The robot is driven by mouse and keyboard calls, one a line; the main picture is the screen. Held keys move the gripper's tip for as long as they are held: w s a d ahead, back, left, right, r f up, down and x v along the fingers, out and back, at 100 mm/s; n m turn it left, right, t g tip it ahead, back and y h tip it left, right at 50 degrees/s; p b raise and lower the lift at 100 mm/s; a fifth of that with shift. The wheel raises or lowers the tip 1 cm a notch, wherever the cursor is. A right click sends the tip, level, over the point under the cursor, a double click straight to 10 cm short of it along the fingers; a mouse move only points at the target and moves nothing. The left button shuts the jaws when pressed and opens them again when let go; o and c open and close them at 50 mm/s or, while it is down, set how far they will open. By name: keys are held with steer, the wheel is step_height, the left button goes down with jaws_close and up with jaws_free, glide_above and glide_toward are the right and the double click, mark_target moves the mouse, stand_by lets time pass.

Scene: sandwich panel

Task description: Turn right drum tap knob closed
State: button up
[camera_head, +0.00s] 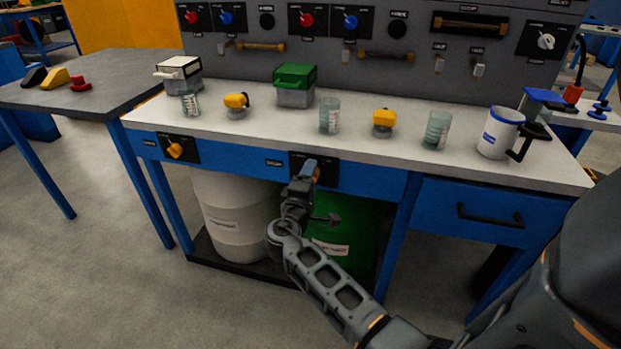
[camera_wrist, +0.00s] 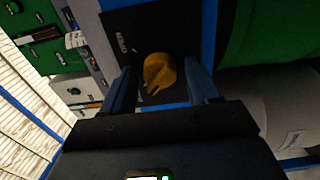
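The right drum tap knob (camera_wrist: 158,73) is yellow-orange and sits on a black plate (camera_wrist: 130,28) in the wrist view. In the head view the plate is on the blue front rail above the green drum (camera_head: 345,235), and my gripper covers most of the knob. My gripper (camera_head: 309,172) is in front of this plate. In the wrist view its two fingers (camera_wrist: 162,84) are apart, one on each side of the knob, with gaps visible. Whether the fingertips reach past the knob's face is hard to tell.
A second yellow knob (camera_head: 175,150) is on the left plate above the white drum (camera_head: 238,215). Beakers, boxes and a white mug (camera_head: 500,135) stand on the worktop (camera_head: 270,130). A drawer handle (camera_head: 490,217) juts out at right. The floor at left is clear.

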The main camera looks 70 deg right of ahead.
steer(key=shift+o, duration=0.5)
steer(key=shift+a, duration=0.15)
steer(key=a, duration=0.7)
steer(key=shift+s+a, duration=0.25)
steer(key=shift+s, duration=0.05)
steer(key=s+a+f+n+t+y, duration=0.2)
steer(key=s+a+f+t+y, duration=0.3)
steer(key=a, duration=0.5)
steer(key=s+a+f+n+t+y, duration=0.1)
steer(key=s+a+f+t+y, duration=0.35)
steer(key=a, duration=0.55)
steer(key=s+a+r+m+t+y, duration=0.1)
steer(key=s+a+r+y, duration=0.6)
steer(key=a+r, duration=0.15)
steer(key=s+a+r+m+t+p, duration=0.1)
steer(key=s+r+p, duration=0.1)
steer(key=r+p, duration=0.4)
steer(key=s+a+r+m+t+y+p, duration=0.1)
steer(key=r+p, duration=0.5)
steer(key=r, duration=1.1)
steer(key=shift+s+a+m+t+p, duration=0.4)
steer(key=shift+s+a+m, duration=0.2)
steer(key=shift+s+a, duration=0.25)
